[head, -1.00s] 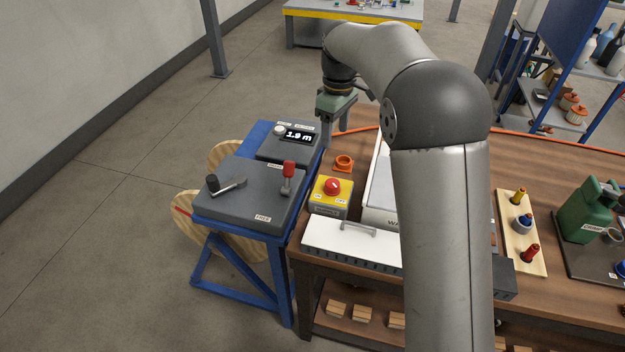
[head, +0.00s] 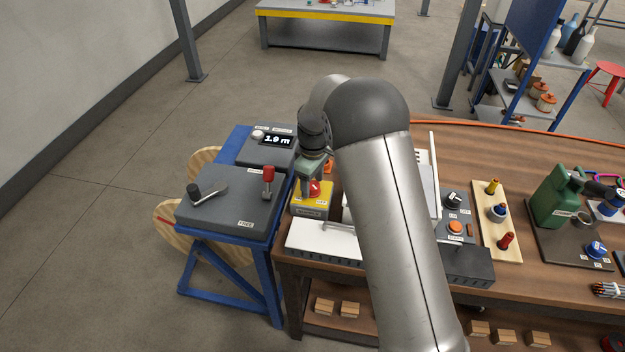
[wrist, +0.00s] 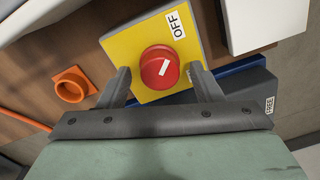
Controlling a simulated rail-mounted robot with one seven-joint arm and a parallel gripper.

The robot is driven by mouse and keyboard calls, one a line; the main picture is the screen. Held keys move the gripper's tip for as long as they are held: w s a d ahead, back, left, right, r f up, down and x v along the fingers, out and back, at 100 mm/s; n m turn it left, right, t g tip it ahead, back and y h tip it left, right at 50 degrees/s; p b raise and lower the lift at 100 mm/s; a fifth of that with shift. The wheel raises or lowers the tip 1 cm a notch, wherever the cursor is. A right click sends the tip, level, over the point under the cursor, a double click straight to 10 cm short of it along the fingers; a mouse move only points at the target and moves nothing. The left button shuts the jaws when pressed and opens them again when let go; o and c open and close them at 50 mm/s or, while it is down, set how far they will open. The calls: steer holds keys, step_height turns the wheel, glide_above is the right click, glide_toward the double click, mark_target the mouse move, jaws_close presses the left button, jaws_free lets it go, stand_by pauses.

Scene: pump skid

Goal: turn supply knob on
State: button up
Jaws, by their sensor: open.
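A red round knob (wrist: 160,67) with a white pointer mark sits on a yellow-topped box (wrist: 128,45). The mark points toward the OFF label (wrist: 175,23). In the head view the knob (head: 314,187) and its box (head: 322,203) stand at the bench's left end. My gripper (head: 311,186) is over the box, partly covering the knob. In the wrist view my gripper (wrist: 160,70) is open, with one finger on each side of the knob. I cannot tell whether the fingers touch it. The word supply is not readable on the box.
A blue stand with a grey console (head: 225,212) and a red-handled lever (head: 268,178) is close on the left. A white handled cover (head: 312,239) lies in front. A black knob (head: 453,199) is farther right.

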steer(key=shift+c, duration=0.3)
steer(key=c, duration=0.9)
steer(key=shift+m+b, duration=0.3)
steer(key=shift+m, duration=0.1)
steer(key=m+b, duration=0.1)
steer(key=m, duration=0.1)
steer(key=shift+f+m, duration=0.1)
steer(key=shift+m, duration=0.3)
steer(key=m+b, duration=0.2)
steer(key=m, duration=0.8)
steer(key=shift+b, duration=0.35)
steer(key=m, duration=0.4)
steer(key=shift+m, duration=0.3)
